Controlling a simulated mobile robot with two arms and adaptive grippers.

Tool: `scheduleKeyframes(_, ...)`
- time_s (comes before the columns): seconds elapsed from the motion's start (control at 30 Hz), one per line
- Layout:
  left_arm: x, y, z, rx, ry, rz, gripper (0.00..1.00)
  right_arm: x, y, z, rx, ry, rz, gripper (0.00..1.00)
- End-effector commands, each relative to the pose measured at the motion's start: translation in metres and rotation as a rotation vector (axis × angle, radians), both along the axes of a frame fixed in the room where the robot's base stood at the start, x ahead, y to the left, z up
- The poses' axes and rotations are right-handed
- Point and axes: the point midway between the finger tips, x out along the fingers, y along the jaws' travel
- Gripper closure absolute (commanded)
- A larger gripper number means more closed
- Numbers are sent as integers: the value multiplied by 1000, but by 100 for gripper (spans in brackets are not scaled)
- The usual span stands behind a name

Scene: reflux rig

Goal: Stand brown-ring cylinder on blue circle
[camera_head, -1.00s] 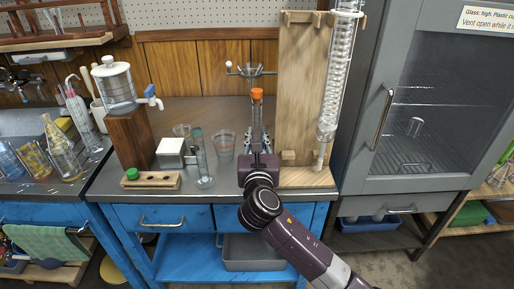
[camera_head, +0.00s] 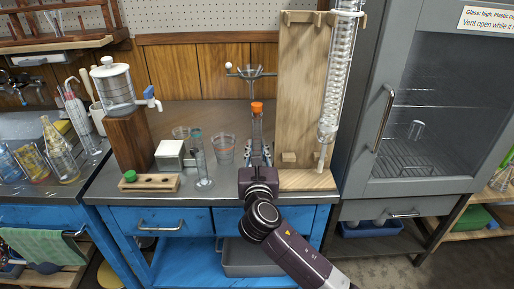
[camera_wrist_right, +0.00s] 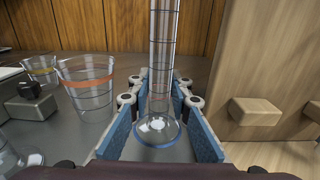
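I cannot tell whether this ring is the base's edge or the blue circle on the table, nor whether the base touches the table. My left gripper is not in view.
A second clear cylinder (camera_head: 203,172) and a beaker (camera_head: 223,150) stand left of the gripper. A wooden stand (camera_head: 304,100) with a coiled condenser (camera_head: 337,75) is close on the right. A wooden holder (camera_head: 163,184) with a green cap lies at the left front.

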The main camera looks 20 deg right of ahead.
Motion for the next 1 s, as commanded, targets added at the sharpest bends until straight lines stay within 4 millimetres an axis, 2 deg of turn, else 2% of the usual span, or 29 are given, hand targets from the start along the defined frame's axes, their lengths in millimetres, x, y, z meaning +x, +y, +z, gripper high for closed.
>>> scheduleKeyframes(0.33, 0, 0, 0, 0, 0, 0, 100, 0, 0, 2, 1, 0, 0, 76)
scheduleKeyframes(0.43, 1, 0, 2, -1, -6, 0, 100, -8, 3, 2, 0, 1, 1, 76)
scheduleKeyframes(0.7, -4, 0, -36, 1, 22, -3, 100, -61, 18, 3, 2, 1, 3, 76)
scheduleKeyframes(0.9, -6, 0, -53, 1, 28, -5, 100, -97, 28, 3, 2, 3, 2, 76)
scheduleKeyframes(1.0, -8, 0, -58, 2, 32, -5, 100, -108, 31, 3, 2, 2, 0, 76)
